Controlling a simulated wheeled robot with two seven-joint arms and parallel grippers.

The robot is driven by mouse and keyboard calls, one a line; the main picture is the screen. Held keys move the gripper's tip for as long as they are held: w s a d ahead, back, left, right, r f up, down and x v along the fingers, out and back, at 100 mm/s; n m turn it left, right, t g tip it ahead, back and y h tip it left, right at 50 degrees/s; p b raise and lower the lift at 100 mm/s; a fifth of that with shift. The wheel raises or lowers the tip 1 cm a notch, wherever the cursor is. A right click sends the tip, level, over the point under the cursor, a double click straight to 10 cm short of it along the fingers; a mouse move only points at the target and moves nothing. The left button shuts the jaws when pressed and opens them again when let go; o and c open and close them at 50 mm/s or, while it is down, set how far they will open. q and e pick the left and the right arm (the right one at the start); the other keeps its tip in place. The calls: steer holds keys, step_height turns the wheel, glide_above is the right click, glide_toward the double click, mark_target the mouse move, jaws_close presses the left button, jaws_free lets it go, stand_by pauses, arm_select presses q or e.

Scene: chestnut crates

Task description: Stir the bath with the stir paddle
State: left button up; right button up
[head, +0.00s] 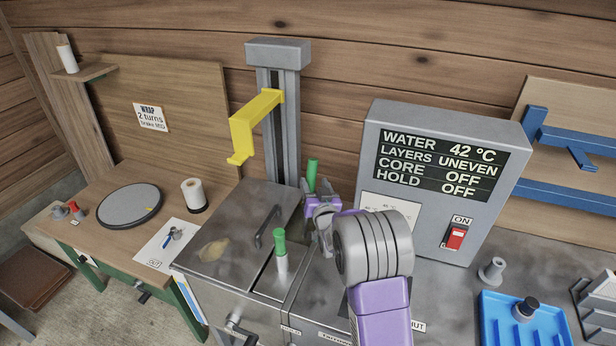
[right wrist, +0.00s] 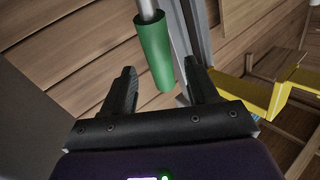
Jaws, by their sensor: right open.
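The bath is a steel tank under a grey lid (head: 225,245) with a bar handle. Two green handles show in the head view: an upright one (head: 312,172) just behind my right gripper (head: 318,206), and one with a pale lower part (head: 280,243) nearer the front. I cannot tell for sure which is the stir paddle. In the right wrist view, a green handle (right wrist: 153,55) on a grey rod lies in front of the open jaws (right wrist: 163,82), its end near the gap between them. The jaws are not closed on it. My left gripper is out of view.
A control box (head: 445,180) reads water 42 °C, layers uneven, core off, hold off. A yellow arm (head: 255,125) juts from a grey column (head: 285,95) behind the bath. A wooden bench (head: 100,250) stands left; a blue tray (head: 500,325) lies right.

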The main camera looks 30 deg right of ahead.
mark_target(310, 173)
steer(key=shift+b+x, duration=0.3)
steer(key=shift+x, duration=3)
jaws_close()
